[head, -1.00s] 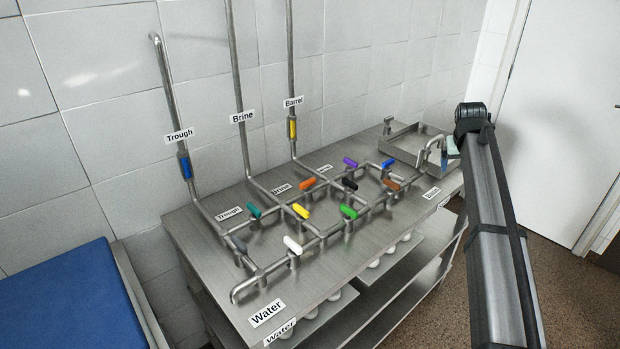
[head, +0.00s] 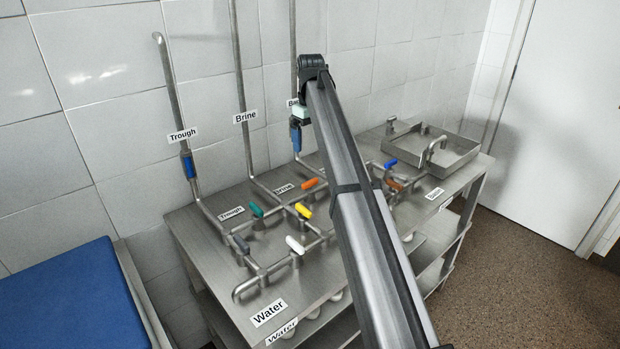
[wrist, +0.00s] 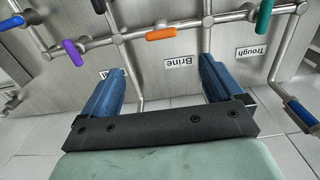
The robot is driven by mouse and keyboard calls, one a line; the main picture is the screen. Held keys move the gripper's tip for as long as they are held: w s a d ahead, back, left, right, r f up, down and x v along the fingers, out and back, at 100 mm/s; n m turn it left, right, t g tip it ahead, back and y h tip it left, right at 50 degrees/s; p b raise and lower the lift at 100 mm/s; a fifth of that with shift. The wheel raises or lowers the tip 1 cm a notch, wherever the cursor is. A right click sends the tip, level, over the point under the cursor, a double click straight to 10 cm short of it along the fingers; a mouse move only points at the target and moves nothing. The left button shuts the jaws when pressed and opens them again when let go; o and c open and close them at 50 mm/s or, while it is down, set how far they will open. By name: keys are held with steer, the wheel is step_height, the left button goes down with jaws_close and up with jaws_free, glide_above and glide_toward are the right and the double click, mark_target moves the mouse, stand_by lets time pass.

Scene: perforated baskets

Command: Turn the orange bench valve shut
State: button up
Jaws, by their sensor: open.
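The orange bench valve (head: 313,183) is on the pipe grid on the steel bench, and its handle lies along its pipe. In the wrist view the orange handle (wrist: 167,33) is near the top, beyond the fingertips and untouched. My gripper (wrist: 163,72) is open and empty, with its two blue fingers spread apart. In the head view the gripper (head: 296,135) is in front of the Barrel riser, behind and above the orange valve.
Close to the orange handle are a teal handle (head: 257,210), a yellow one (head: 304,210) and a purple one (wrist: 72,52). The Brine riser (head: 241,80) stands left of my gripper. A sink tray (head: 455,158) is at the bench's right end.

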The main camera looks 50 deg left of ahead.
mark_target(310, 180)
step_height(310, 180, down, 14)
steer(key=shift+r, duration=0.1)
stand_by(0.5)
steer(key=c, duration=1)
steer(key=shift+c, duration=0.2)
steer(key=shift+m, duration=0.3)
steer(key=m, duration=0.5)
steer(key=shift+m, duration=0.3)
steer(key=m, duration=1.1)
steer(key=shift+a+m, duration=0.1)
steer(key=shift+m, duration=0.4)
